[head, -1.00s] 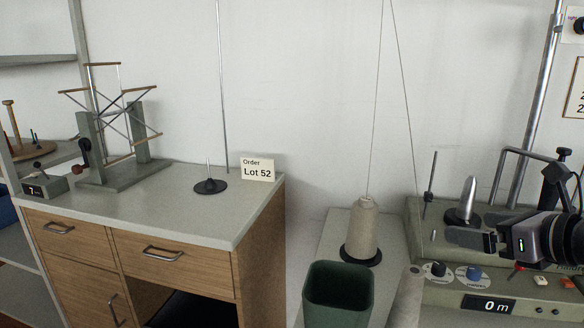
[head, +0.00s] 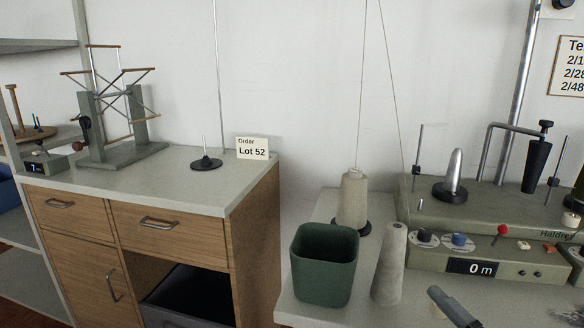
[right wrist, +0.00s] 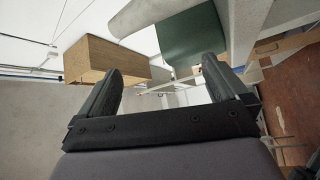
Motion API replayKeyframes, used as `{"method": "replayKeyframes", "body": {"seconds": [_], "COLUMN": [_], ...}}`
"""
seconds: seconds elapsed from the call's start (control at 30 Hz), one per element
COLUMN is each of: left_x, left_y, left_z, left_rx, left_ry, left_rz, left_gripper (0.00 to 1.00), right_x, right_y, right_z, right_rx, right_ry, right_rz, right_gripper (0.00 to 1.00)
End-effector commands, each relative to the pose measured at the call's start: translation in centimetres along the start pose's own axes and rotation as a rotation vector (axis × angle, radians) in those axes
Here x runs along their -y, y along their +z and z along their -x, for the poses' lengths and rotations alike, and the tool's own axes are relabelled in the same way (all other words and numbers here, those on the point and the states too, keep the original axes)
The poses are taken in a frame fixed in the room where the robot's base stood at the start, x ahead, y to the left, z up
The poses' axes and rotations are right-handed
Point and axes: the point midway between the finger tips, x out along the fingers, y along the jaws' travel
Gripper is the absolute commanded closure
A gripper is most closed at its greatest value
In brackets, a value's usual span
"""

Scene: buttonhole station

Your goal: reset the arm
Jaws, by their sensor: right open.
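My right gripper (right wrist: 160,88) is open in the right wrist view, its two dark fingers spread with nothing between them. Beyond the fingers show the green bin (right wrist: 190,42), a grey cone (right wrist: 150,14) and the wooden cabinet (right wrist: 100,66). The gripper's jaws are not clearly visible in the head view. My left gripper is in neither view.
In the head view the green bin (head: 324,267) and grey cone (head: 390,264) stand before a thread cone (head: 353,199). The winding machine (head: 470,212) stands right, its display reading 0 m. A dark-and-grey object (head: 454,308), not identifiable, is at the bottom edge. The cabinet (head: 254,230) stands left.

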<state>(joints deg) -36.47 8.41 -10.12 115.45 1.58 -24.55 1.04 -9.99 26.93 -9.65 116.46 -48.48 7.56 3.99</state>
Motion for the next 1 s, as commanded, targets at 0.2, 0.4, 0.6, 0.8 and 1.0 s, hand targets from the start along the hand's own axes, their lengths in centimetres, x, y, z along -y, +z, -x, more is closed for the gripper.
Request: {"method": "replayKeyframes", "body": {"seconds": [0.2, 0.4, 0.6, 0.8, 1.0], "left_x": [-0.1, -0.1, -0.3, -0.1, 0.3], "left_y": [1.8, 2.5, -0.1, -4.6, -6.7], "left_z": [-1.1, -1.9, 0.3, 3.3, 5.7], "left_rx": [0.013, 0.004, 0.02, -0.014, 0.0], "left_ry": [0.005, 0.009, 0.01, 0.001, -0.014], "left_rz": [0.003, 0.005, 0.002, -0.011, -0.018], "left_gripper": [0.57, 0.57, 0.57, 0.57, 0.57], "right_x": [10.4, 21.3, 22.6, 18.4, 14.7], "right_y": [3.4, 2.7, -1.0, -2.2, -3.2], "right_z": [6.1, 13.9, 17.5, 17.1, 16.6], "right_rx": [0.368, 0.721, 0.899, 0.902, 0.903], "right_ry": [-0.072, -0.207, -0.298, -0.292, -0.286], "right_rz": [-0.538, -1.007, -1.246, -1.23, -1.216], "right_gripper": [0.0, 0.0, 0.0, 0.0, 0.0]}}
